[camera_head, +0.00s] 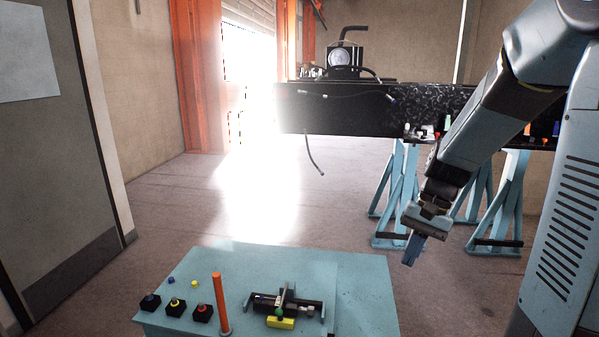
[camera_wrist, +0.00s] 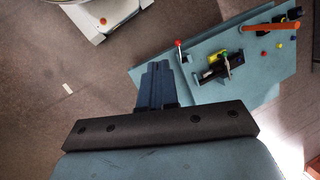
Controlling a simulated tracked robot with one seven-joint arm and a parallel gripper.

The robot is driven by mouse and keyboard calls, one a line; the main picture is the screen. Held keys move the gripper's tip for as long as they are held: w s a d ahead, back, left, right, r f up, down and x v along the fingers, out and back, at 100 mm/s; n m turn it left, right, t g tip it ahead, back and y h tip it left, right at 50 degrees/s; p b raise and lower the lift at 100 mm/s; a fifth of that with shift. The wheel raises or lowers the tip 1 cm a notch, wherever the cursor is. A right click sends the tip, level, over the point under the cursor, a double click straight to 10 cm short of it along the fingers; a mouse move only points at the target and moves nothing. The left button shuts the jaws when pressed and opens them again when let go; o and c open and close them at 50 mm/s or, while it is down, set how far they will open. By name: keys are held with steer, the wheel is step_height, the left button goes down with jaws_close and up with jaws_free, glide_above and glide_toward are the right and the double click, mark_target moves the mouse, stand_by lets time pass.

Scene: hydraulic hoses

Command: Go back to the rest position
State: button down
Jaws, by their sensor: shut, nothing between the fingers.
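My gripper (camera_head: 412,251) hangs from my arm at the right of the head view, pointing down. It is in the air to the right of the blue table (camera_head: 365,290), apart from it. Its dark blue fingers are shut with nothing between them. In the wrist view my gripper (camera_wrist: 156,68) shows at the middle, with its fingers together over the floor and the blue table (camera_wrist: 200,95) to its right.
The table bears an orange post (camera_head: 221,300), a black fixture (camera_head: 290,303) with a yellow block (camera_head: 281,323), and several black button boxes (camera_head: 174,306). Behind stands a black beam (camera_head: 340,112) on blue stands (camera_head: 400,190), with a hanging hose (camera_head: 313,156). Floor (camera_head: 330,205) between is clear.

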steer(key=s+r+n+t+h, duration=0.3)
steer(key=s+r+t, duration=0.4)
steer(key=s+r, duration=0.5)
steer(key=shift+s+a+r+n+t+h, duration=0.3)
steer(key=shift+a+r+n+h, duration=0.1)
steer(key=shift+r+n, duration=0.35)
